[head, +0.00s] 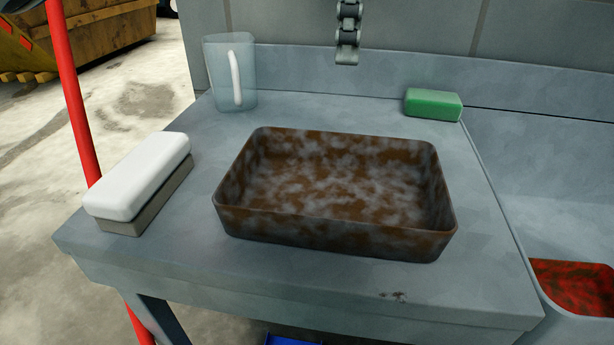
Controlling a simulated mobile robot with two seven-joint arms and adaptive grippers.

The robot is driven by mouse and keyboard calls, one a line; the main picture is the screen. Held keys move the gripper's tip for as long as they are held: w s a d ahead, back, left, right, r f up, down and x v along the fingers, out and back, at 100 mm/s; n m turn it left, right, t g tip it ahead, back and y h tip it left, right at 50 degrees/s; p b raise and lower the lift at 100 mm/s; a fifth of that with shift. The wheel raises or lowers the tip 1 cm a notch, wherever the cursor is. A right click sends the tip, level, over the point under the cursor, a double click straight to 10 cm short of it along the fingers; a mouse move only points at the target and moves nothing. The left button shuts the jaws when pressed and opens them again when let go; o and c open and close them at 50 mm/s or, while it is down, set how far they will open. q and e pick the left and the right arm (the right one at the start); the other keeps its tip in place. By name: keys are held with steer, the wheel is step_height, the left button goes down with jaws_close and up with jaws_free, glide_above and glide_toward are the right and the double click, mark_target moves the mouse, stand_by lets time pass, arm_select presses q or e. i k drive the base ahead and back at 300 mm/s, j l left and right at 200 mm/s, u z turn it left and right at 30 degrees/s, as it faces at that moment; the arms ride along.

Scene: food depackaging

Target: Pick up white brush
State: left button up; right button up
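The white brush (141,176) lies on the left side of the grey worktop, near its left edge. It has a smooth white rounded top and a grey-brown lower part, and is set at a slant. Nothing is touching it from above. I cannot make out either of my grippers in the head view, so I cannot see where they are relative to the brush.
A dirty brown tray (335,238) fills the middle of the worktop (490,285). A red pole (78,100) rises beside the left edge. A sink (560,235) with something red lies right.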

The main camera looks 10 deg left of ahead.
mark_target(127, 198)
steer(key=k+j, duration=0.25)
steer(key=j, duration=0.15)
steer(key=k+j, duration=0.25)
steer(key=j, duration=0.15)
steer(key=k+j, duration=0.55)
steer(key=j, duration=0.25)
